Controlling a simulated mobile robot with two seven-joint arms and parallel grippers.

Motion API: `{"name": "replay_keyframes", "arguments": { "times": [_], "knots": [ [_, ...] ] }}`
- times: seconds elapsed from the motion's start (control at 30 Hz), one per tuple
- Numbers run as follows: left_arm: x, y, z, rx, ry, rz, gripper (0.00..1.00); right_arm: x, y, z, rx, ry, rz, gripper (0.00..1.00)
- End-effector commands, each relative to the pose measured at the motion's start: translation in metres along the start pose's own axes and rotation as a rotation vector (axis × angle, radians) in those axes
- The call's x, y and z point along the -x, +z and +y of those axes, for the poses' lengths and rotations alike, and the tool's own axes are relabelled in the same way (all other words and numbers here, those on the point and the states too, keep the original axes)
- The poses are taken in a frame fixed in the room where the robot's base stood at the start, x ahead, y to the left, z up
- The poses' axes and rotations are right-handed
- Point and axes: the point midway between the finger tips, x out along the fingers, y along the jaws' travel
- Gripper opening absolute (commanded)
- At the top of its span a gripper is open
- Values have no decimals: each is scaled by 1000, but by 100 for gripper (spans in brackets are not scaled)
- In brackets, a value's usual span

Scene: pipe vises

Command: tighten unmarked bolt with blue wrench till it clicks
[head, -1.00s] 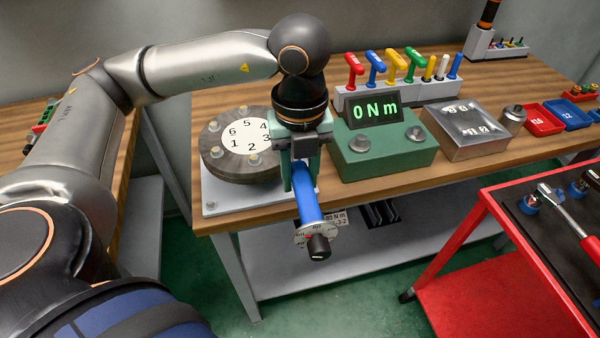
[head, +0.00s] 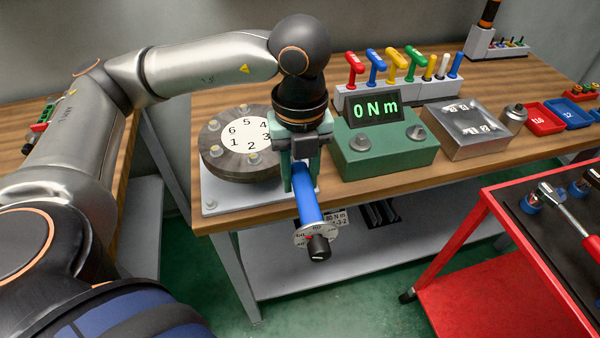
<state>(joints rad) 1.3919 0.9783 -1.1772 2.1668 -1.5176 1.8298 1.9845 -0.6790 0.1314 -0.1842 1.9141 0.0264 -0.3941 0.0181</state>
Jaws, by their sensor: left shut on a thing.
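My left gripper (head: 303,172) points down at the front right of the round grey flange (head: 240,172) and is shut on the blue wrench (head: 309,206). The wrench's blue handle sticks out toward me past the bench edge, ending in a dial and a black knob (head: 318,247). Its head is hidden behind the gripper. The flange carries a white disc (head: 247,134) numbered 1 to 6, with several bolts around the rim, such as one bolt (head: 252,159) by number 2. I cannot tell which bolt is unmarked or whether the wrench sits on one. My right gripper is not in view.
A green tester (head: 385,152) with a display reading 0 Nm stands right of the gripper. Behind it is a rack (head: 400,92) of coloured T-handles. A metal box (head: 466,132) and small bins stand further right. A red cart (head: 490,202) with another wrench is at the right.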

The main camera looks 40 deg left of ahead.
Motion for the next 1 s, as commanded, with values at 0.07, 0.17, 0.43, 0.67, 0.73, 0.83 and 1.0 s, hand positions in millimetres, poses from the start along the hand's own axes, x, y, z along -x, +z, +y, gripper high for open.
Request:
{"name": "replay_keyframes", "arguments": {
  "times": [0.07, 0.17, 0.43, 0.67, 0.73, 0.83, 1.0],
  "knots": [
    [-1, 0, 0, 0, -2, -1, 0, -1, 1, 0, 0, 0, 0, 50],
    [-2, 0, 0, 0, -2, -1, 0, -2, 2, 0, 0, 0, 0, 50],
    [-6, 0, 0, 0, -2, -1, 0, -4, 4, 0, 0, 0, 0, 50],
    [-9, 0, 0, 0, -2, -1, 0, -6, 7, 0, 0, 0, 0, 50],
    [-10, 0, 0, 0, -2, -1, 0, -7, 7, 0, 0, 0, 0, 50],
    [-11, 0, 0, 0, -2, -1, 0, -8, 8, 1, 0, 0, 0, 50],
    [-13, 0, 0, 0, -2, -1, 0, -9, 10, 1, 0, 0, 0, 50]
  ]
}}
